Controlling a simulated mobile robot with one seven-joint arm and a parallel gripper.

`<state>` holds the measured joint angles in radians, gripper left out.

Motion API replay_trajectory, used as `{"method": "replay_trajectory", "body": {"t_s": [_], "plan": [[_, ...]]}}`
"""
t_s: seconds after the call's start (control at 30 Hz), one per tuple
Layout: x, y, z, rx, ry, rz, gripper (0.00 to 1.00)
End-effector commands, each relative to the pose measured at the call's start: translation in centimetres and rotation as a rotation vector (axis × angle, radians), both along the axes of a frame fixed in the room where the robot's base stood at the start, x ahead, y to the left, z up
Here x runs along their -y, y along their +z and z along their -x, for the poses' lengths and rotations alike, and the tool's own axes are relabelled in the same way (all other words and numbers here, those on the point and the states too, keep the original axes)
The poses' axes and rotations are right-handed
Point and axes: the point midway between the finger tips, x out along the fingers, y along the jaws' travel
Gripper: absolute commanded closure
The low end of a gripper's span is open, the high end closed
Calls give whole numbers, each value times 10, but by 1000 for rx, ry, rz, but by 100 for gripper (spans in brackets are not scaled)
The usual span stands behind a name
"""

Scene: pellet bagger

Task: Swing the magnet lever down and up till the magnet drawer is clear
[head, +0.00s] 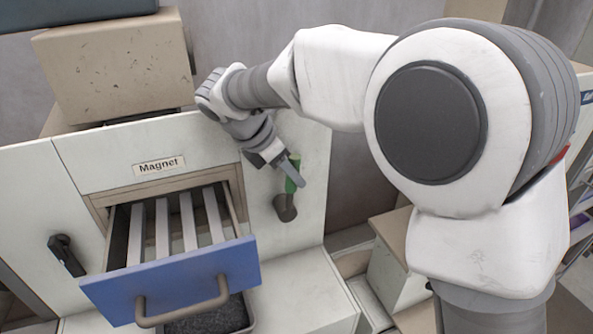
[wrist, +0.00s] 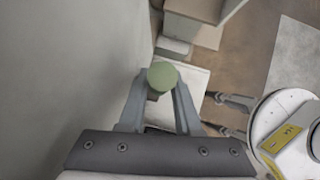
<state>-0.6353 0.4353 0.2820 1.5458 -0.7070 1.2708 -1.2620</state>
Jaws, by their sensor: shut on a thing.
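The magnet drawer (head: 172,280) has a blue front with a beige handle and stands pulled out below the "Magnet" label (head: 159,165). Several pale bars (head: 162,230) lie inside it, with no dark bits that I can make out on them. The magnet lever (head: 291,184) has a green grip and a dark round pivot, on the white panel right of the drawer. Its grip points up from the pivot. My gripper (head: 284,172) is shut on the green grip. In the wrist view the round green end (wrist: 162,75) sits between my two fingertips (wrist: 160,84).
A tray of dark grains (head: 208,318) sits under the drawer. A black handle (head: 66,254) is on the panel left of the drawer. A beige box (head: 115,65) stands on top. Pale boxes (head: 398,262) stand at the right.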

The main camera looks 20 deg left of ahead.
Motion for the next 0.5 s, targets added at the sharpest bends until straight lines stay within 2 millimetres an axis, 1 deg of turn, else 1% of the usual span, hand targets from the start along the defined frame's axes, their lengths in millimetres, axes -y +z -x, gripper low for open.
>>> {"method": "replay_trajectory", "body": {"t_s": [0.43, 0.47, 0.5], "plan": [[-2, 1, 1, 6, 2, 6, 100], [-2, 1, 1, 6, 2, 6, 62], [-1, 1, 1, 6, 2, 6, 55]]}}
